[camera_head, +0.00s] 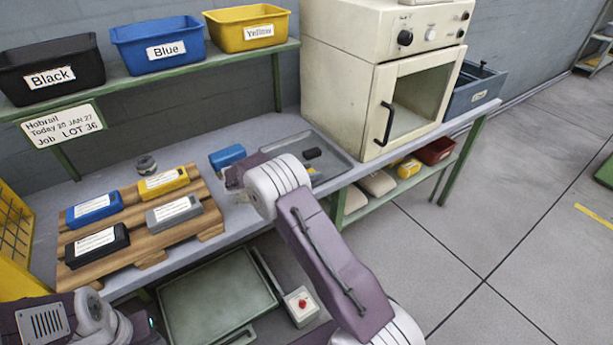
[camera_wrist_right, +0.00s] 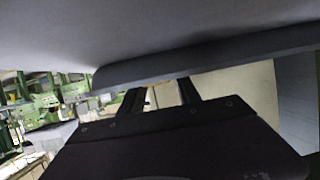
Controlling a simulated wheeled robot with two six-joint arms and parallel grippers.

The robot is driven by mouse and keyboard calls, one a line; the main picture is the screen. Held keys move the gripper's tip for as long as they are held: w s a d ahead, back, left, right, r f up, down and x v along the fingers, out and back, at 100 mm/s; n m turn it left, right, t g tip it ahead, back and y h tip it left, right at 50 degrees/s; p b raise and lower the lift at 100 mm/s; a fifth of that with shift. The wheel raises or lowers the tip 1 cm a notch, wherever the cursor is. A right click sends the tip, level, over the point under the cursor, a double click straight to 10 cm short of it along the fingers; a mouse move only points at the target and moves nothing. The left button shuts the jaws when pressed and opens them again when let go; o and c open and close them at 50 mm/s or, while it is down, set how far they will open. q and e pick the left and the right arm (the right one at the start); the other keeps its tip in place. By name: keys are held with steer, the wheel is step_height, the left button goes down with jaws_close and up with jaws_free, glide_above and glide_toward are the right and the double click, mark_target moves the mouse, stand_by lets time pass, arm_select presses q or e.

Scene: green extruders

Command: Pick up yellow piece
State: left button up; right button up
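A yellow piece (camera_head: 163,184) with a white label lies on the wooden board (camera_head: 150,241), among blue (camera_head: 92,208), grey (camera_head: 174,213) and black (camera_head: 95,244) labelled pieces. A smaller bit of yellow shows in the grey tray (camera_head: 341,164), partly hidden by my right arm. My right gripper (camera_head: 232,178) is over the table, right of the board and apart from the yellow piece. In the right wrist view its two dark fingers (camera_wrist_right: 162,94) stand apart with nothing between them. My left arm is at the lower left; its fingers cannot be made out.
A blue block (camera_head: 227,156) lies on the table just behind my right gripper. Black, blue and yellow bins (camera_head: 248,30) stand on the shelf above. A cream oven (camera_head: 380,80) stands on the right. A round grey part (camera_head: 146,165) sits behind the board.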

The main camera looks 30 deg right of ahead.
jaws_close()
steer(key=shift+r, duration=0.3)
steer(key=r, duration=0.4)
steer(key=shift+s+d, duration=0.2)
steer(key=shift+s, duration=0.05)
steer(key=s+d+r, duration=0.5)
steer(key=s+r, duration=0.1)
steer(key=s, duration=0.3)
steer(key=shift+s+d+r, duration=0.2)
steer(key=shift+s+d, duration=0.05)
steer(key=shift+d, duration=0.1)
